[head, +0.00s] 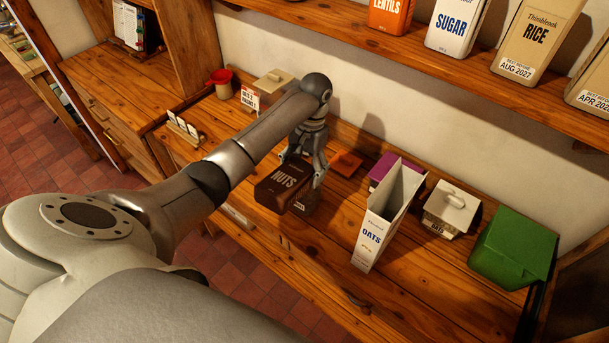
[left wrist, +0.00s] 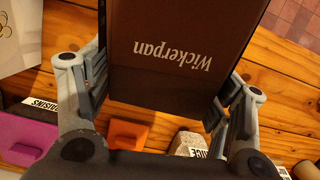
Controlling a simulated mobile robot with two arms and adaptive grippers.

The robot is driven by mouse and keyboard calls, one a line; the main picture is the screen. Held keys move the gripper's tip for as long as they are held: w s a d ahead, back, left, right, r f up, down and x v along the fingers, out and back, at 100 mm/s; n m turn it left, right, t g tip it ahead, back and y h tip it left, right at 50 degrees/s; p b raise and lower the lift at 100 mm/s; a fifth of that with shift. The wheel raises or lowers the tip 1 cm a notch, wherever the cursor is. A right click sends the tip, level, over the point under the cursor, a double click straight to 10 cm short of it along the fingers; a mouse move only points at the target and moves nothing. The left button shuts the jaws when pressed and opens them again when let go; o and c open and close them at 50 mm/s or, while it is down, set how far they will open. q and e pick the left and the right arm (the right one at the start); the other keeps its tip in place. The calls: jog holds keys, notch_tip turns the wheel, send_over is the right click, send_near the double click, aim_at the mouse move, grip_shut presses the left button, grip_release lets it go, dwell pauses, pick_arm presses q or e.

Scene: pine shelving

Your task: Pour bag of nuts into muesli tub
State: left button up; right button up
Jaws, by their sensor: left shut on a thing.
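The dark brown bag of nuts (head: 281,184), lettered NUTS, is held by my left gripper (head: 302,170) above the wooden counter. The bag looks tilted. In the left wrist view the bag (left wrist: 180,45) fills the space between my two fingers and shows the word Wickerpan. A small brown thing with a pale label (head: 305,204) shows partly behind and below the bag; its contents are hidden. A cream lidded tub (head: 272,83) stands farther back, near a small sign with red print. I cannot tell which of these is the muesli tub. My right gripper is out of view.
An open white oats carton (head: 388,208), a purple box (head: 385,168), a lidded cream tub (head: 451,205) and a green container (head: 512,247) stand to the right. An orange piece (head: 346,162) lies behind. A shelf (head: 430,70) overhangs the back. The counter's front right is clear.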

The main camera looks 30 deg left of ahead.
pick_arm(q)
jog(key=shift+w+g, duration=0.25)
jog(key=shift+g, duration=0.25)
jog(key=shift+s, duration=0.1)
jog(key=shift+f, duration=0.1)
dwell(1.6)
jog(key=shift+s+t, duration=0.1)
jog(key=shift+t, duration=0.6)
jog(key=shift+s+t, duration=0.1)
jog(key=shift+t, duration=0.2)
